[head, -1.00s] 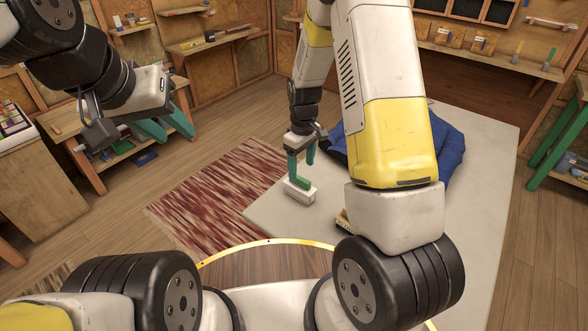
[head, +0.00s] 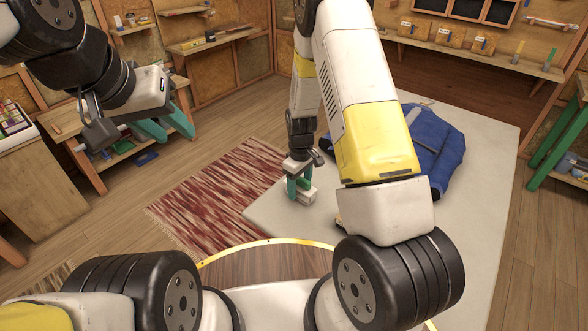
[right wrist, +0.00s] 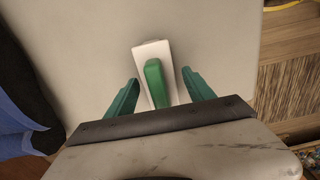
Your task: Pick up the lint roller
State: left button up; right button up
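The lint roller appears to be the white block with a green handle (head: 309,195) lying on the pale mat (head: 270,218) in the head view. It also shows in the right wrist view (right wrist: 153,60), with the green handle between my fingers. My right gripper (head: 300,187) points down at it, its teal fingers apart on either side. In the right wrist view, my right gripper (right wrist: 161,78) shows gaps between both fingers and the handle. My left gripper (head: 165,125) is open and empty at the upper left, well away from the roller.
A blue jacket (head: 437,150) lies on the mat behind my right arm. A red patterned rug (head: 220,190) is left of the mat. A small yellowish item by the mat's front is mostly hidden by my arm. Workbenches and shelves stand along the walls.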

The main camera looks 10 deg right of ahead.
aim_at(299, 188)
grip_shut()
jog(key=shift+r, duration=0.1)
jog(key=shift+r, duration=0.55)
notch_tip(299, 188, up, 2)
jog(key=shift+r, duration=0.1)
jog(key=shift+s+a+r, duration=0.1)
jog(key=shift+s+a, duration=0.1)
jog(key=shift+s, duration=0.5)
jog(key=s+a, duration=0.1)
jog(key=s, duration=0.3)
jog(key=s+a+r, duration=0.1)
jog(key=s, duration=0.4)
jog(key=s+a, duration=0.1)
jog(key=s, duration=0.4)
jog(key=shift+a+r, duration=0.15)
jog(key=shift+a, duration=0.15)
